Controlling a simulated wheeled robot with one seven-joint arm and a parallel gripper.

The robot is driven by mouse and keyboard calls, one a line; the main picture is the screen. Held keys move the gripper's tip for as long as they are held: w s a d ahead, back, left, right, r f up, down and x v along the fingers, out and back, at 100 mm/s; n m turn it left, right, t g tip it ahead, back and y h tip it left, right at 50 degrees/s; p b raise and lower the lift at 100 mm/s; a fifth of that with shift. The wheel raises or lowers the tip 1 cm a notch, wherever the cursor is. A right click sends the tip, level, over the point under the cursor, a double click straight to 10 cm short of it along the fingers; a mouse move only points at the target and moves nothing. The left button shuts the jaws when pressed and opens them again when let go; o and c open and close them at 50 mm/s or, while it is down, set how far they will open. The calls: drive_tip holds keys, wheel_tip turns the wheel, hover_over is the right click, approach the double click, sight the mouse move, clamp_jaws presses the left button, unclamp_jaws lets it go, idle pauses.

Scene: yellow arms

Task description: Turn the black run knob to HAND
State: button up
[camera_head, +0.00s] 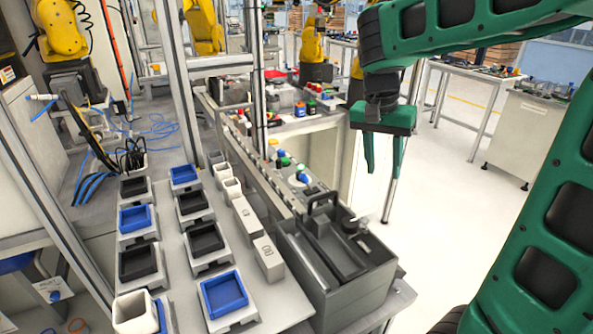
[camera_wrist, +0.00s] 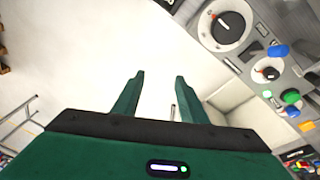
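My gripper (camera_head: 382,170) is open and empty, with its green fingers pointing down in the air to the right of the grey control panel (camera_head: 285,183). In the wrist view, my gripper (camera_wrist: 159,78) has its fingers spread over bare white floor. A large black knob (camera_wrist: 228,28) on a pale round dial shows at the top right there, apart from the fingers. A smaller dark knob with red on it (camera_wrist: 268,73) is lower right. I cannot read any labels, so I cannot tell which knob is the run knob or where HAND is.
Blue (camera_wrist: 278,51) and green (camera_wrist: 291,96) controls sit near the knobs. A grey toolbox (camera_head: 335,270) with a raised handle stands at the panel's near end. Metal frame posts (camera_head: 181,85) rise at left, beside trays with blue and black inserts. Floor right of the panel is clear.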

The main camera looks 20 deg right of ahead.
drive_tip(key=w+a+r+m+h, duration=0.1)
drive_tip(key=w+a+m, duration=0.1)
drive_tip(key=w+a, duration=0.8)
drive_tip(key=m+t, duration=0.1)
drive_tip(key=t, duration=0.1)
approach(299, 172)
drive_tip(key=shift+h, duration=0.3)
drive_tip(key=x, duration=0.8)
drive_tip(key=shift+a+f, duration=0.15)
drive_tip(key=shift+f, duration=0.15)
drive_tip(key=shift+c, duration=0.4)
